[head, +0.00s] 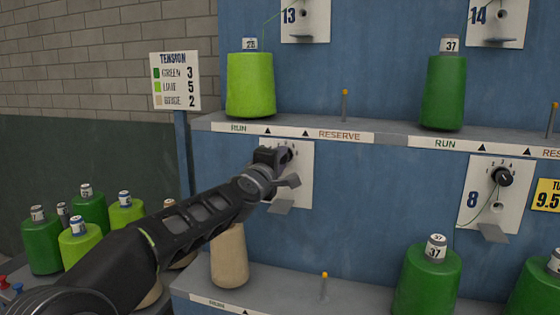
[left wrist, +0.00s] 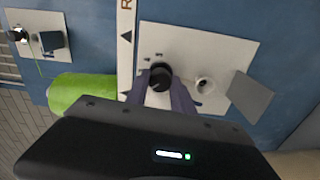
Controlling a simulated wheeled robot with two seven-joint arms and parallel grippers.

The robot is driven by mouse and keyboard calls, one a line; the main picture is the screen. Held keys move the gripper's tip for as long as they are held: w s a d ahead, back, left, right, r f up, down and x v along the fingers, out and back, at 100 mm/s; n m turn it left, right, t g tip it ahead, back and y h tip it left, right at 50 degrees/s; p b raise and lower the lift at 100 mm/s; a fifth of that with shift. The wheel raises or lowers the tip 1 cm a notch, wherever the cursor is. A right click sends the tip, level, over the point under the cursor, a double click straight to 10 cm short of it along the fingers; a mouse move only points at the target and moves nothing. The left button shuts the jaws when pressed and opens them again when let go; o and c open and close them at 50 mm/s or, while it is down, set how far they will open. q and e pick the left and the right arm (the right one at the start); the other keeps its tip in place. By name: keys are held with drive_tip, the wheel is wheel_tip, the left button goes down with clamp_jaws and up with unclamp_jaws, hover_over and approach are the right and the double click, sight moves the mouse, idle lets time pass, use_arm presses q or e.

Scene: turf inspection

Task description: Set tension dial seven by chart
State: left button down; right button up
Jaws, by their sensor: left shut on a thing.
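The tension chart (head: 176,81) at the left reads green 3, lime 5, beige 2. My left gripper (head: 284,155) is at the white dial plate (head: 301,184) under the shelf; its arm hides the plate's number. In the left wrist view its fingers are shut on the black tension dial (left wrist: 161,75). Small scale numbers show beside the dial, but its pointer is unclear. A lime cone (head: 250,86) stands on the shelf above, at RUN. A beige cone (head: 229,257) stands below, partly behind my arm. My right gripper is not in view.
Plate 8 (head: 483,215) with its black dial (head: 502,177) is at the right. Green cones (head: 443,92) stand on the upper shelf (head: 400,137) and lower right. Orange-tipped pegs (head: 344,106) stick up from the shelves. Several green and lime cones (head: 42,242) stand at the lower left.

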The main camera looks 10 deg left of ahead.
use_arm(q)
drive_tip(key=c, duration=1.1)
unclamp_jaws()
drive_tip(key=s, duration=0.2)
drive_tip(key=s+b, duration=0.1)
drive_tip(key=s, duration=0.4)
drive_tip(key=shift+s+a, duration=0.3)
drive_tip(key=shift+s, duration=0.1)
